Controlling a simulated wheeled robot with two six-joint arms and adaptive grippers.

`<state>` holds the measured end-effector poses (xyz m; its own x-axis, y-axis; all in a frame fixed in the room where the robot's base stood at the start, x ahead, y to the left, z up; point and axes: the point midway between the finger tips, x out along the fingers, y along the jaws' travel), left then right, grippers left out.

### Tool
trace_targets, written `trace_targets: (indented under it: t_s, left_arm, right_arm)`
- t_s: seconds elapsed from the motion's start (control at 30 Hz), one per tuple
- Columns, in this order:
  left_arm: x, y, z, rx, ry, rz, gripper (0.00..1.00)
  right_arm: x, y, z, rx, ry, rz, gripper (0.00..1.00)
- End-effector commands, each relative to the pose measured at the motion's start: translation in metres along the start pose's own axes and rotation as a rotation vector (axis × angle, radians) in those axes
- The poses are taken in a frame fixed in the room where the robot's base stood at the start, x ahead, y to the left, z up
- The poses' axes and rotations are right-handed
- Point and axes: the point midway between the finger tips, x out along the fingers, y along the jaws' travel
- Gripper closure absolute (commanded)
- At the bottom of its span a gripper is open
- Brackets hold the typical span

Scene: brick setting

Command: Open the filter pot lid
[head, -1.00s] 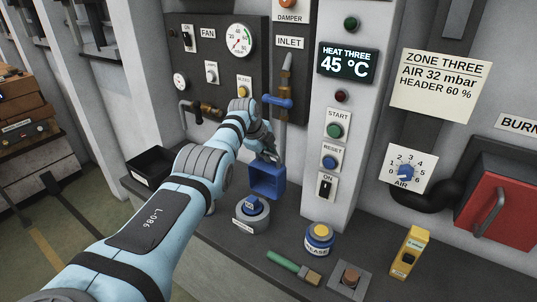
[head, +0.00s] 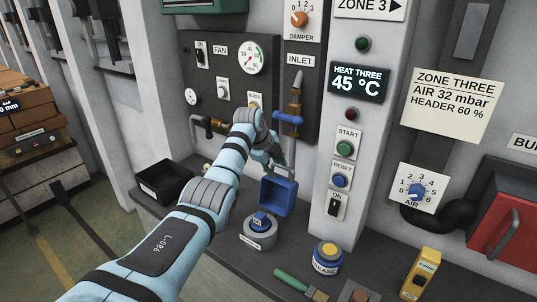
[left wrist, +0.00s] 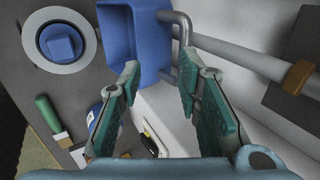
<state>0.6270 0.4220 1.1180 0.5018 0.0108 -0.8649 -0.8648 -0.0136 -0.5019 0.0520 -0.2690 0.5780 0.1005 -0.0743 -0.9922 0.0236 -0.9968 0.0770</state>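A grey round pot with a blue square knob on top (head: 260,232) stands on the dark bench; its front label is too small to read. It also shows at the upper left of the left wrist view (left wrist: 62,44). I take it for the filter pot, with its top in place. My left gripper (head: 281,165) is above and behind it, apart from it, just above an open blue box (head: 278,196). In the left wrist view its two fingers (left wrist: 158,75) are spread with nothing between them, and the blue box (left wrist: 118,38) is beyond them. My right gripper is not in view.
Pipework with a blue handle (head: 288,118) is close to my left gripper. A black tray (head: 166,183) is left of the pot. A white pillar (head: 345,215) rises behind.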

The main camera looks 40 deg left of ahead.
Motion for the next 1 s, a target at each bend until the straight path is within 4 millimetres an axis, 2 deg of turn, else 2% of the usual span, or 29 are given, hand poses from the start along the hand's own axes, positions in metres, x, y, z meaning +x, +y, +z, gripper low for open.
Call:
trace_targets:
  t_s: [0.13,0.3,0.4,0.6,0.67,0.77,0.83,0.9,0.97,1.0]
  left_arm:
    - [-0.045,-0.001,0.002,0.000,-0.003,-0.005,0.69]
    - [-0.081,-0.001,0.001,-0.001,-0.001,-0.002,0.69]
    - [-0.089,-0.001,0.001,-0.001,0.000,-0.001,0.69]
    - [-0.090,-0.001,0.001,-0.001,0.000,-0.001,0.69]
    - [-0.089,0.000,0.000,-0.002,0.000,0.000,0.75]
    - [-0.074,0.011,-0.005,-0.030,-0.014,0.015,0.91]
    - [-0.046,0.034,-0.017,-0.092,-0.040,0.038,1.00]
    - [-0.012,0.070,-0.033,-0.182,-0.072,0.061,1.00]
    - [0.014,0.105,-0.048,-0.271,-0.096,0.074,1.00]
    - [0.029,0.130,-0.058,-0.331,-0.108,0.081,1.00]
  right_arm:
    - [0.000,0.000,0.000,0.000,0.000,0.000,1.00]
    - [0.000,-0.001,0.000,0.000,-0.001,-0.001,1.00]
    - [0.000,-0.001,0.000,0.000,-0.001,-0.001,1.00]
    - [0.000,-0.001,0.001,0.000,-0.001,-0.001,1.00]
    - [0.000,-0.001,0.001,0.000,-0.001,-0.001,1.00]
    - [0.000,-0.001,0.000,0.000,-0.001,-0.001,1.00]
    - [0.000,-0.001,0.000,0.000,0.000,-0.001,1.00]
    - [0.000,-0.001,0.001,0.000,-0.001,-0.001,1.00]
    - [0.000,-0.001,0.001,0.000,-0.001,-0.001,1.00]
    - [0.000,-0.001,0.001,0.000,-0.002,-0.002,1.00]
